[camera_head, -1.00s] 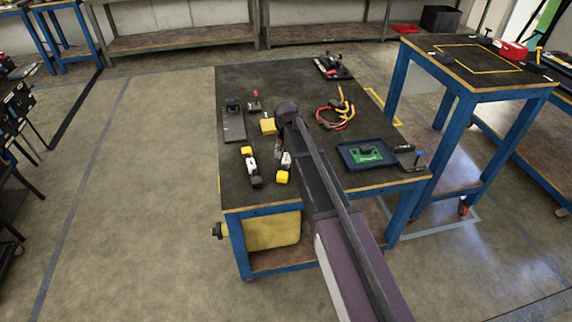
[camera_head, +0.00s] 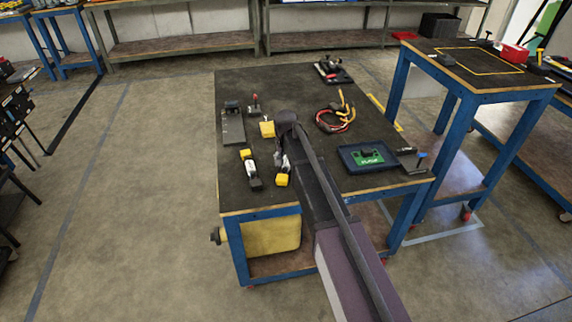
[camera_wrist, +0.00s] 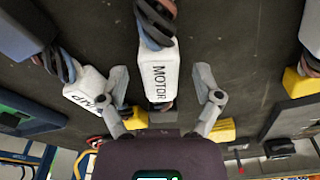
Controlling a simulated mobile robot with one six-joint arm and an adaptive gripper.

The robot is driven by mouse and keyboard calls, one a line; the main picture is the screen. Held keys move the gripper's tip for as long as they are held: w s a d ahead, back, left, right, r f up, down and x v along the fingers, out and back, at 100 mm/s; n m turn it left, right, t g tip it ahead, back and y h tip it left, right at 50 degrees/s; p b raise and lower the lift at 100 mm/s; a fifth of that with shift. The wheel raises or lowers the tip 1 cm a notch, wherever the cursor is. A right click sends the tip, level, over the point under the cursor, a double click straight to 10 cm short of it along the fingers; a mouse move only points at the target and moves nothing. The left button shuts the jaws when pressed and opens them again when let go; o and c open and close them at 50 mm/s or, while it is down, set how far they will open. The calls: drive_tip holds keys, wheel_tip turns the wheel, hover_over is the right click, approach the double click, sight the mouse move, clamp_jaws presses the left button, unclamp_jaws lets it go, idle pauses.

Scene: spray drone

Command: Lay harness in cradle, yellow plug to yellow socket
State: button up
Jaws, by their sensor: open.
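In the wrist view a white connector body marked MOTOR (camera_wrist: 158,75), with braided wires at its upper end, lies between the fingers of my gripper (camera_wrist: 164,88). The fingers are open, one on each side. A second white body, seemingly marked PUMP (camera_wrist: 92,88), lies at left with braided wires leading to a dark block. In the head view a yellow plug end (camera_head: 283,180) shows just below my gripper (camera_head: 279,160). Another harness (camera_head: 251,170) lies to its left, with a yellow end at the top and a black end below. I cannot tell which piece is the cradle.
The dark workbench (camera_head: 245,85) also holds a yellow block (camera_head: 267,129), a grey plate with a dark block (camera_head: 233,128), a red-and-yellow cable coil (camera_head: 334,120) and a blue tray (camera_head: 350,165) with a green board. A side table (camera_head: 450,75) stands at right.

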clamp_jaws()
drive_tip(key=shift+r, duration=0.2)
idle(0.3)
wheel_tip(320, 180, up, 4)
drive_tip(key=p, duration=0.4)
drive_tip(key=shift+f, duration=0.1)
drive_tip(key=s+d, duration=0.2)
drive_tip(key=s, duration=0.2)
drive_tip(key=s+d, duration=0.3)
drive_tip(key=s, duration=0.2)
drive_tip(key=s+d+p, duration=0.1)
drive_tip(key=s+d, duration=0.2)
drive_tip(key=s, duration=0.1)
drive_tip(key=shift+s+d+r, duration=0.25)
drive_tip(key=shift+s+r, duration=0.05)
drive_tip(key=shift+r, duration=0.1)
